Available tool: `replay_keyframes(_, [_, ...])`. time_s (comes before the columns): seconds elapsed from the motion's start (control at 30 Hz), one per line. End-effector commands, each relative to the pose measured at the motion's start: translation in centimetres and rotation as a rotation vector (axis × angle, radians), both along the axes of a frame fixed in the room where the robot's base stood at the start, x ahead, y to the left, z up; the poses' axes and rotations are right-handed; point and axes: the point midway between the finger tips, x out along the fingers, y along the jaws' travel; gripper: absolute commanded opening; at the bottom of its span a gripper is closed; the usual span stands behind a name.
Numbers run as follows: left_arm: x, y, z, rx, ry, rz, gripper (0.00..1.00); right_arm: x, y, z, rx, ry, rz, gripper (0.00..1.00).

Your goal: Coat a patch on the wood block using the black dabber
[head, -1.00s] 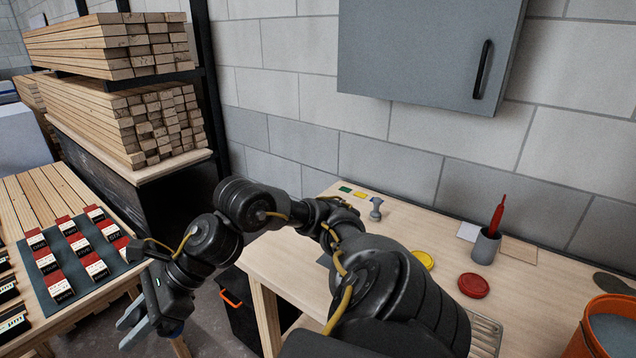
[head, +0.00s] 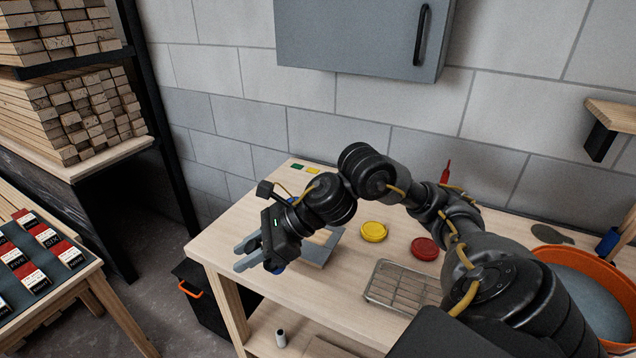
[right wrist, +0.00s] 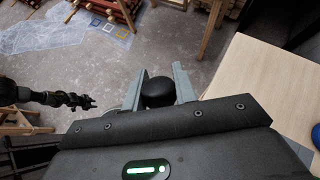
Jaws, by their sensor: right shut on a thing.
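My right gripper (head: 250,255) is raised at the left end of the workbench, pointing left. It also shows in the right wrist view (right wrist: 157,90), shut on a black rounded thing that looks like the black dabber (right wrist: 158,92). Its lower part is hidden by the gripper. A pale wood piece, probably the wood block (head: 321,237), lies on a grey plate (head: 322,256) on the bench, partly hidden behind my right gripper. My left gripper (right wrist: 82,102) shows small at the left of the right wrist view, away from the bench; its jaws are too small to tell.
On the bench (head: 225,240) are a yellow disc (head: 374,232), a red disc (head: 424,249), a wire rack (head: 402,287) and an orange bucket (head: 600,272). Green (head: 297,167) and yellow (head: 312,170) patches lie at the back. A grey cabinet (head: 360,40) hangs above.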

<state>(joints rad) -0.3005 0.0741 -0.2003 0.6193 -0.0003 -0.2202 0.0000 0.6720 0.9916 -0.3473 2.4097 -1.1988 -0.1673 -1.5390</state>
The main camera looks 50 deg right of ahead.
Motion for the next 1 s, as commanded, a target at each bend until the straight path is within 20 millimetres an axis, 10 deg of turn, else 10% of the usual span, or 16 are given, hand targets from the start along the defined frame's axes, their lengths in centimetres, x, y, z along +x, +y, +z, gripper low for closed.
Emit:
replay_keyframes(0.5, [-0.3, 0.6, 2.4, 0.007, 0.004, -0.002, 0.36, 5.1, -16.4, 2.8, -0.001, 0.004, -0.229, 0.05])
replay_keyframes(1.0, [0.2, 0.5, 1.7, 0.006, -0.003, -0.001, 0.36, 5.4, -17.3, 1.6, -0.001, -0.001, -0.235, 0.05])
